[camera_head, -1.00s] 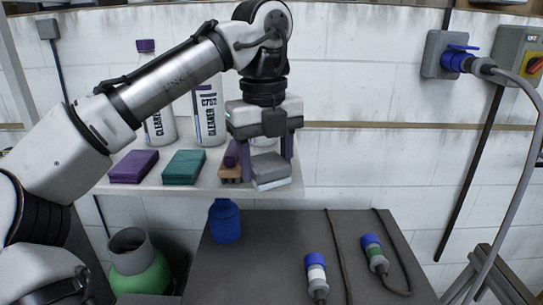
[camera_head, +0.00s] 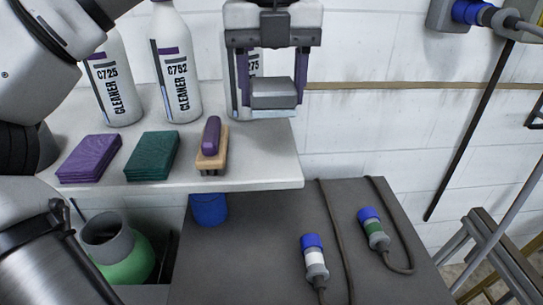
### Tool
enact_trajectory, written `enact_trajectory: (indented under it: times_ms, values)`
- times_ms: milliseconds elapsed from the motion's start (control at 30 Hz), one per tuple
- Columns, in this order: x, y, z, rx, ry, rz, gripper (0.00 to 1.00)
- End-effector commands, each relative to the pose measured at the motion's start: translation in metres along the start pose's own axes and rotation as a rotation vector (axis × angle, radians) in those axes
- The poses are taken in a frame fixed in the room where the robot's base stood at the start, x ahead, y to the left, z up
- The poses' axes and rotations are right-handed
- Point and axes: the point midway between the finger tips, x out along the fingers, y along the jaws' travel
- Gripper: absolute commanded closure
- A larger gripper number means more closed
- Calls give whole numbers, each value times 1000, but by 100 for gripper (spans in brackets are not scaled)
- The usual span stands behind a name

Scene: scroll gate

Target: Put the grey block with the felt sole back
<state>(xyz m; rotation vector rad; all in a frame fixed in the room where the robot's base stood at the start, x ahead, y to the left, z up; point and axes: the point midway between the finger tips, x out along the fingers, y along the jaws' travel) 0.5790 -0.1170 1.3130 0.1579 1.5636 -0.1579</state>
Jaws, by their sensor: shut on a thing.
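The grey block (camera_head: 274,94) is between the two purple fingers of my gripper (camera_head: 274,88), which is shut on it. A lighter layer shows along the block's underside. The block is at the right end of the pale shelf (camera_head: 240,177), in front of a white cleaner bottle (camera_head: 244,72) that my gripper partly hides. I cannot tell whether the block touches the shelf or hangs just above it.
On the shelf, left of the block, are a wooden brush with a purple handle (camera_head: 211,145), a green pad (camera_head: 152,155) and a purple pad (camera_head: 90,158). Bottles C752 (camera_head: 175,70) and C725 (camera_head: 113,80) stand behind. Blue-ended connectors (camera_head: 313,255) lie on the dark surface below.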

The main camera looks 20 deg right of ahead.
Motion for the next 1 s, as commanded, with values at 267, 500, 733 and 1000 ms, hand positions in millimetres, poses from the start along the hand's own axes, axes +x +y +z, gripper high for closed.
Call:
enact_trajectory:
  times_ms: [267,500,733,1000]
  values:
    - [40,0,0,4,3,-2,67]
    - [73,0,0,0,3,-1,67]
    - [92,0,0,-1,1,0,67]
    - [96,0,0,-2,0,-1,67]
